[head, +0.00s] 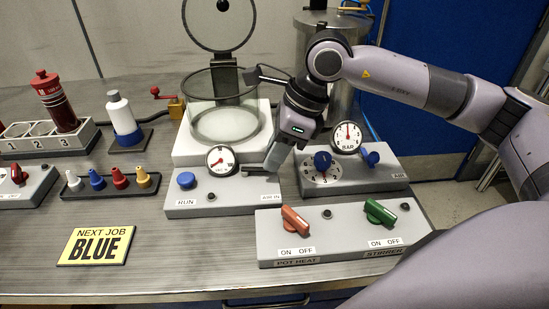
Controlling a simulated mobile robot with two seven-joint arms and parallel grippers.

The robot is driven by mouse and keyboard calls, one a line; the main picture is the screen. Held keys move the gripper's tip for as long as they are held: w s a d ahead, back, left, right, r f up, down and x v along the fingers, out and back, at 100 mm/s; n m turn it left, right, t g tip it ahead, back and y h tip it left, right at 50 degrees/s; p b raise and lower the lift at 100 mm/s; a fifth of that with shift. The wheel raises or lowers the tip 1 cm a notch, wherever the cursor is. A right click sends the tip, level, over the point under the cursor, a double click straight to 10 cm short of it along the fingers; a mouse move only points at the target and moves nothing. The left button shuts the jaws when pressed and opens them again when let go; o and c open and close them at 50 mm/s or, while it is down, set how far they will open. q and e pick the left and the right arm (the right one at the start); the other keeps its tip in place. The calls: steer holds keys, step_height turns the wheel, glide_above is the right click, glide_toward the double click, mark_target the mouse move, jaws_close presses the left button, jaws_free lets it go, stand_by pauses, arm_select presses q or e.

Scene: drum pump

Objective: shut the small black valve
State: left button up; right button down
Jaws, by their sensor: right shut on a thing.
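My right gripper (268,168) reaches down from the upper right onto the right end of the grey RUN panel (224,207), just above the label that seems to read AIR IN. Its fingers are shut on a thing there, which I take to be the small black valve. A dial gauge (221,158) and a blue button (186,180) are on the same panel. My left gripper is not in view.
A glass chamber (224,122) with a raised lid stands behind the panel. The BAR panel (375,175) with blue knobs is close on the right. The switch box (340,238) with red and green knobs is in front.

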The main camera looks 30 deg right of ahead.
steer(key=shift+w+d+n+y, duration=0.15)
steer(key=shift+w+n+y, duration=0.2)
steer(key=shift+n, duration=0.35)
steer(key=c, duration=0.9)
jaws_free()
steer(key=shift+d+r, duration=0.1)
steer(key=shift+v, duration=3.5)
steer(key=shift+w, duration=0.1)
